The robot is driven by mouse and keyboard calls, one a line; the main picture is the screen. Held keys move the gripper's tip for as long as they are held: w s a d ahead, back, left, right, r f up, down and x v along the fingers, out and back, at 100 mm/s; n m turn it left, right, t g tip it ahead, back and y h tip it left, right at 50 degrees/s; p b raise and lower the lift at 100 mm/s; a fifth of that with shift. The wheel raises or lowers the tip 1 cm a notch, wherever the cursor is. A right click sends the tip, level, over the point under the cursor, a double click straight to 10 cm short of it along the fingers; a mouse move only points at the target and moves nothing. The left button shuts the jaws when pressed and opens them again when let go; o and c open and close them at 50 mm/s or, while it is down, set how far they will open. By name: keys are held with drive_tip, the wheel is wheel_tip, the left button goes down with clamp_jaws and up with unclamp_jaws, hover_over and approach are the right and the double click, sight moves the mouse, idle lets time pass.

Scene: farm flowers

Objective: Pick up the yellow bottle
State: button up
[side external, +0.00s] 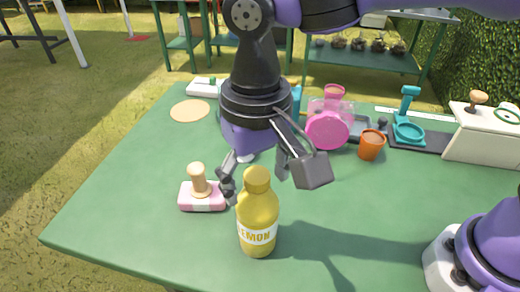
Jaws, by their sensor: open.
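The yellow bottle (258,215) stands upright near the front edge of the green table, with a white label reading "LEMON". My gripper (256,180) is open, just behind and above the bottle, pointing down. One finger shows to the left of the bottle's cap and the other to its right, with a grey block-shaped part in front on the right. I cannot tell whether the fingers touch the bottle; they appear slightly behind it.
A pink block with a wooden knob (201,194) sits close to the left of my gripper. Behind it are an orange cup (371,145), a pink round container (328,127), a teal tool (408,125) and a white box (487,135). The left front of the green table (130,205) is clear.

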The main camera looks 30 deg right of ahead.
clamp_jaws()
drive_tip(key=shift+r, duration=0.1)
